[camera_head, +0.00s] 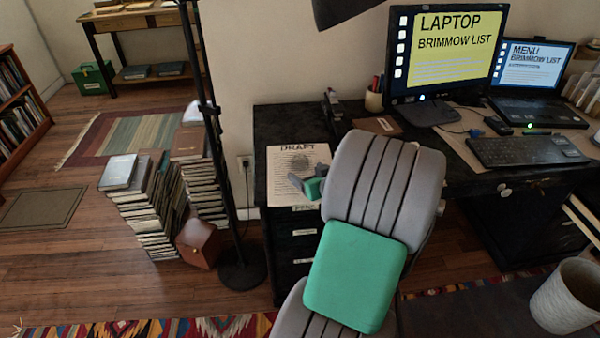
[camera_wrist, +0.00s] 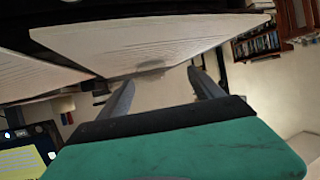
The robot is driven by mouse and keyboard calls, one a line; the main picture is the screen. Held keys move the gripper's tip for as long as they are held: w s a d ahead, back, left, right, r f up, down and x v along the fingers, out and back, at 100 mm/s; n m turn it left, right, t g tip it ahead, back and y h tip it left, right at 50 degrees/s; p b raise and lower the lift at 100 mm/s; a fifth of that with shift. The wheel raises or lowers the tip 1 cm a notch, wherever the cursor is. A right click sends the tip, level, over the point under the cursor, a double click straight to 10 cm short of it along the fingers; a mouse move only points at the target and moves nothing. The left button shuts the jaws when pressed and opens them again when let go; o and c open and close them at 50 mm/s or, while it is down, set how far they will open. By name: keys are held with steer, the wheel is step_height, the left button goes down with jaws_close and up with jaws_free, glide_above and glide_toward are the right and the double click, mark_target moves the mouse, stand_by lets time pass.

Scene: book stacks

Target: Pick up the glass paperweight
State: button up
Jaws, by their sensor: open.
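A sheet headed DRAFT (camera_head: 283,189) lies on the left end of the black desk. A small rounded grey shape on it looks like the glass paperweight (camera_head: 300,163), though it is hard to make out. My gripper (camera_head: 306,175), green with dark grey fingers, is just in front of that shape over the sheet; I cannot tell its exact height. In the wrist view my gripper (camera_wrist: 161,77) has its two fingers spread with nothing between them. Beyond the fingertips a faint grey smudge may be the paperweight (camera_wrist: 150,68), at the edge of a white surface.
The monitor (camera_head: 447,50), laptop (camera_head: 530,68) and keyboard (camera_head: 525,151) fill the desk's right. A pen cup (camera_head: 374,100) stands at the back. A lamp pole (camera_head: 215,150) rises left of the desk, beside book stacks (camera_head: 150,205). A bin (camera_head: 566,297) stands lower right.

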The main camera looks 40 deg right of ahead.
mark_target(303, 162)
steer(key=w+d, duration=0.1)
steer(key=w, duration=0.1)
steer(key=w+d+f, duration=0.1)
steer(key=w, duration=0.1)
steer(key=w+d+f, duration=0.1)
steer(key=w, duration=0.1)
steer(key=shift+w+d+f, duration=0.15)
steer(key=shift+w+d, duration=0.1)
steer(key=shift+d, duration=0.05)
steer(key=shift+c, duration=0.6)
steer(key=c, duration=1.5)
jaws_close()
